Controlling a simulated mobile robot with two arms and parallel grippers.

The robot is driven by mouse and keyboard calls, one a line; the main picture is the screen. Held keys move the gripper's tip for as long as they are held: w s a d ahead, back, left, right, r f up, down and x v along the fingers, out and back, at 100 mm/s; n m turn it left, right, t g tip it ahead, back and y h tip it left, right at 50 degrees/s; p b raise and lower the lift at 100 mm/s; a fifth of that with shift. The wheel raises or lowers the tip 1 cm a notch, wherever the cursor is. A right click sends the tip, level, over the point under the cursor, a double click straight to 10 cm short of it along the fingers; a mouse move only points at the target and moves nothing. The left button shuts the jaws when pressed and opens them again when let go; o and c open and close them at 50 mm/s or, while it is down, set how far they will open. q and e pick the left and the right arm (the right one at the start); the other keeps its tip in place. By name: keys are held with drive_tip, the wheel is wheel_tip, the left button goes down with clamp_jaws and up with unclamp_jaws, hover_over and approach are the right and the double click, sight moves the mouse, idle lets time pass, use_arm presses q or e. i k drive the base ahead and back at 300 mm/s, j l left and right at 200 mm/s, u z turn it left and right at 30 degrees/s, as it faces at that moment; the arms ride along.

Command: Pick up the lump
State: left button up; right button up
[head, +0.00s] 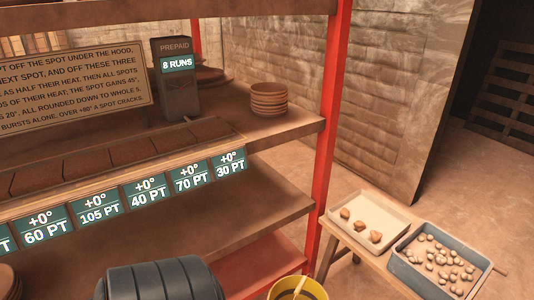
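Three brown lumps lie apart in a shallow cream tray (393,218) at the right: a left lump (345,213), a middle lump (359,227) and a right lump (375,237). The frame does not show which one the task names. A blue-grey tray (401,262) beside it holds several smaller, paler pieces (440,260). Both trays rest on a low wooden bench (345,238). Neither of my grippers is in view.
A shelf rack with a red post (333,120) stands left of the bench. It bears a prepaid box (176,95), stacked bowls (269,99) and temperature labels (144,192). A yellow bucket (318,291) and a dark ribbed cylinder (165,282) are low in front. Floor beyond the bench is clear.

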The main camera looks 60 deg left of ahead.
sight(345, 212)
drive_tip(key=u, duration=1.25)
drive_tip(key=i+l, duration=0.35)
drive_tip(key=i, duration=0.15)
